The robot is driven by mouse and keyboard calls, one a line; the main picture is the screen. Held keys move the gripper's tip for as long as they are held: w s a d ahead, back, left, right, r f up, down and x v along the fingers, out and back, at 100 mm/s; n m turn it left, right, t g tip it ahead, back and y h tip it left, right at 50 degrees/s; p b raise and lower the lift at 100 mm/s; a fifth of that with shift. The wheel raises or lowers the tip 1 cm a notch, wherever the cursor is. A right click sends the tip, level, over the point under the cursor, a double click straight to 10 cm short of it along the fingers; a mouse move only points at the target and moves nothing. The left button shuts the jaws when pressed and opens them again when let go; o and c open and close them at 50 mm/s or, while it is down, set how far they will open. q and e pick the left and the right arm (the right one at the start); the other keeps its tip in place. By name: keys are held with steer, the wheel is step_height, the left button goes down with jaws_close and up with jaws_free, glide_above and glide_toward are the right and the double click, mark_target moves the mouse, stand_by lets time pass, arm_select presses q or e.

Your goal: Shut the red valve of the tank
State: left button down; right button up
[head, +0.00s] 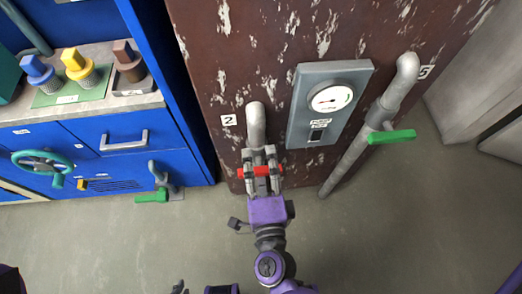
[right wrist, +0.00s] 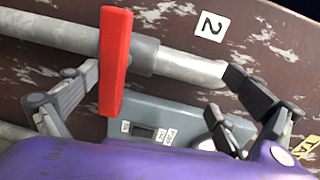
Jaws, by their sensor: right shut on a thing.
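The tank (head: 330,40) is brown with peeling white patches. A grey pipe (head: 256,125) marked 2 runs down its front. The red valve (head: 245,171) has a bar handle lying across this pipe. In the right wrist view, the red handle (right wrist: 115,60) stands crosswise to the pipe (right wrist: 185,65).
A grey gauge panel (head: 300,125) is right of the valve. Beyond it a pipe marked 5 (head: 345,165) has a green handle (head: 391,136). At left, a blue cabinet (head: 120,165) has a green handwheel (head: 42,165); another green handle (head: 151,196) is near the floor.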

steer(key=shift+s+a+r, duration=0.1)
steer(key=shift+s+r, duration=0.1)
steer(key=shift+r, duration=0.4)
steer(key=shift+c, duration=1)
steer(key=shift+s+f, duration=0.1)
steer(key=shift+s, duration=0.4)
steer(key=shift+c, duration=0.7)
steer(key=shift+s, duration=0.95)
steer(key=c, duration=0.7)
steer(key=s, duration=0.6)
steer(key=shift+d+f, duration=0.25)
steer(key=shift+d, duration=0.2)
